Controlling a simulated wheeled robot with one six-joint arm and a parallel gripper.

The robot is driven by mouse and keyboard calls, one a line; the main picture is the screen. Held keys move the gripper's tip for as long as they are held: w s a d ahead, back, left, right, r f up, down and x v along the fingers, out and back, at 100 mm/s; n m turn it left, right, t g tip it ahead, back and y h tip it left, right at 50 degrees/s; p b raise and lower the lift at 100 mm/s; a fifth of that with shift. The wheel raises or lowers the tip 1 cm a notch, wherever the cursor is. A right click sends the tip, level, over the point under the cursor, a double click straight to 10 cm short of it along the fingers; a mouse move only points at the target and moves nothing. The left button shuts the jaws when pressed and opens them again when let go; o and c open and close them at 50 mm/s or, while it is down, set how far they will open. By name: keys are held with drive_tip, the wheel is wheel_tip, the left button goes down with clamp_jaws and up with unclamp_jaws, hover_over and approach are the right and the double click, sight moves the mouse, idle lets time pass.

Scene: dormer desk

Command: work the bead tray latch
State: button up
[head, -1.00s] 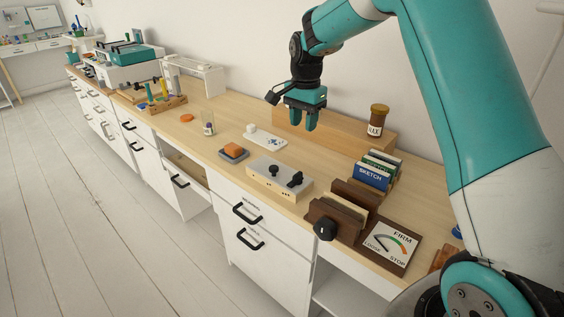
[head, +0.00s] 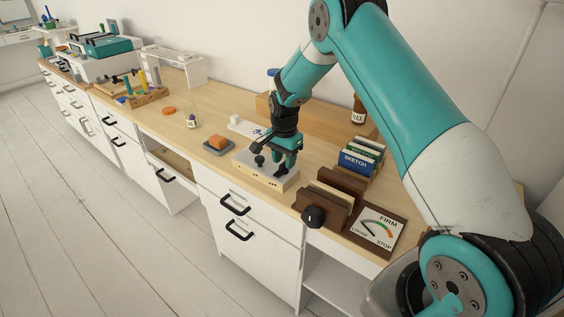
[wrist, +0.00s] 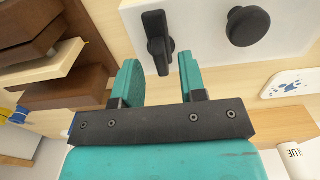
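A low box (head: 265,183) with a pale grey top and wooden sides stands on the desk; its top fills the upper right of the wrist view (wrist: 202,30). It carries a round black knob (head: 259,160) and a black lever-like latch (wrist: 157,42), upright in the wrist view. My gripper (head: 284,170) is over the right part of the box, pointing down. In the wrist view my gripper (wrist: 159,73) is open, with the latch's lower end roughly between the teal fingertips. I cannot tell whether the fingers touch it. In the head view the gripper hides the latch.
A dark rack of cards (head: 327,201) with a black knob and a firm/loose dial (head: 379,230) stand close on the right. A long wooden box (head: 263,105) and wax jar (head: 358,112) stand behind.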

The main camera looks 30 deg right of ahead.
drive_tip(key=shift+f, duration=0.7)
